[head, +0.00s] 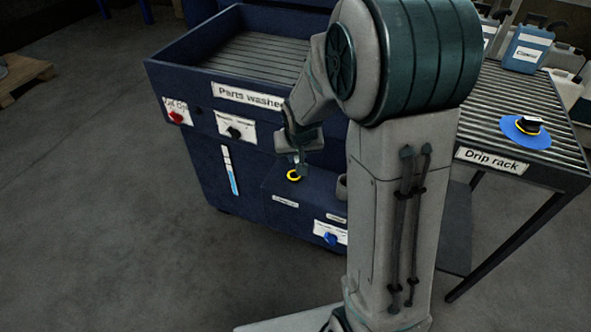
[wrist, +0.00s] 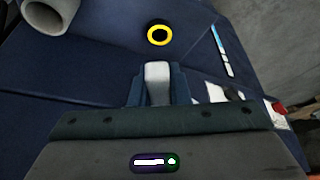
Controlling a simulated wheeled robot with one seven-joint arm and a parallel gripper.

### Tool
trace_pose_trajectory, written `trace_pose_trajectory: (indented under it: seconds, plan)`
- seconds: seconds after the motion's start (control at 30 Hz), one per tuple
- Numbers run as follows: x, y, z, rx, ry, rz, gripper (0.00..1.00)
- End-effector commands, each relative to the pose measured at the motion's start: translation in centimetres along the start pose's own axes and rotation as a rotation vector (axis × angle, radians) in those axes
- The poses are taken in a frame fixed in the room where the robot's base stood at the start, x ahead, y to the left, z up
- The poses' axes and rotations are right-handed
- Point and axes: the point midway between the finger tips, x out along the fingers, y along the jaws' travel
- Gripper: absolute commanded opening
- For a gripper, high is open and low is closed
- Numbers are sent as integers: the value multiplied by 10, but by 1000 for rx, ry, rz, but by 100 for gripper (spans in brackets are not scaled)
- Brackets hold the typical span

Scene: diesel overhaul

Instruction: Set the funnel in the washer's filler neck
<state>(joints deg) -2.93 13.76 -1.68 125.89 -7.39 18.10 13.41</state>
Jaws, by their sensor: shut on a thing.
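My gripper (head: 293,153) is above the low ledge at the front of the blue parts washer (head: 205,150). In the wrist view, a pale block (wrist: 158,80) shows between the jaws (wrist: 158,92), which are shut on it. I cannot tell whether this is part of the funnel; no clear funnel shape shows. A yellow ring with a dark middle (head: 293,175), which looks like the filler neck, sits on the ledge just below my gripper. It also shows in the wrist view (wrist: 158,35), ahead of the jaws and apart from them.
An open grey cylinder (head: 341,187) stands on the ledge right of the yellow ring. The drip rack (head: 490,110) at right holds a blue disc (head: 512,136) with a black, yellow-edged piece (head: 530,124) on it. Jugs (head: 528,48) stand behind.

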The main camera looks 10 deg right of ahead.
Motion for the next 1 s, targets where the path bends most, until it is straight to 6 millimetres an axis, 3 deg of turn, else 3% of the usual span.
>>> trace_pose_trajectory:
  seconds: [0.37, 0.8, 1.0]
  plan:
    - [12, -1, 5, 7, -1, 1, 0]
    - [62, -2, 26, 7, -1, 1, 0]
    - [68, -1, 28, 7, 0, 1, 0]
